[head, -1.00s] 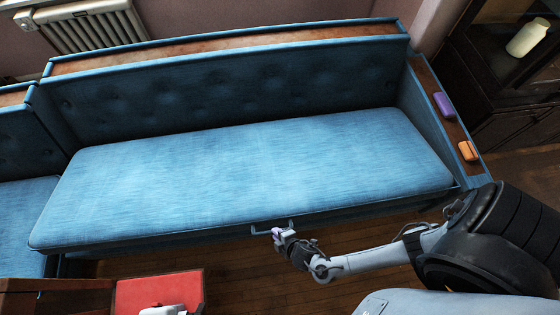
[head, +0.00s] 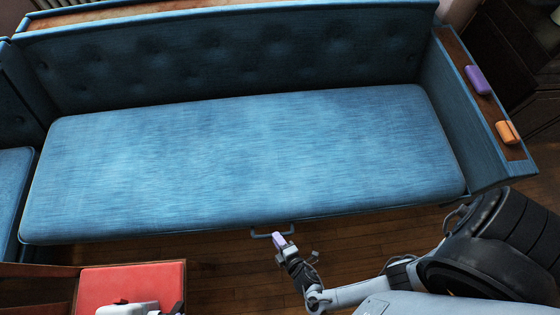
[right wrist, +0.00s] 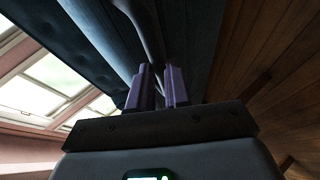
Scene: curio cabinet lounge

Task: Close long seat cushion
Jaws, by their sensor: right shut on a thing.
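The long seat cushion (head: 250,155) is a blue, wide pad on the sofa, below the tufted backrest in the head view. A dark bar handle (head: 263,236) sticks out below the middle of its front edge. My right gripper (head: 281,240) has purple fingertips and is shut on this handle near its right end. In the right wrist view, the purple fingers (right wrist: 158,85) stand on both sides of a dark bar (right wrist: 148,30). A pale part of my left gripper (head: 138,307) shows at the bottom edge; its fingers cannot be made out.
A purple block (head: 478,79) and an orange block (head: 508,132) lie on the wooden armrest at the right. A red-topped piece (head: 130,284) stands in front of the sofa at lower left. Bare wooden floor (head: 225,275) lies between it and my right arm.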

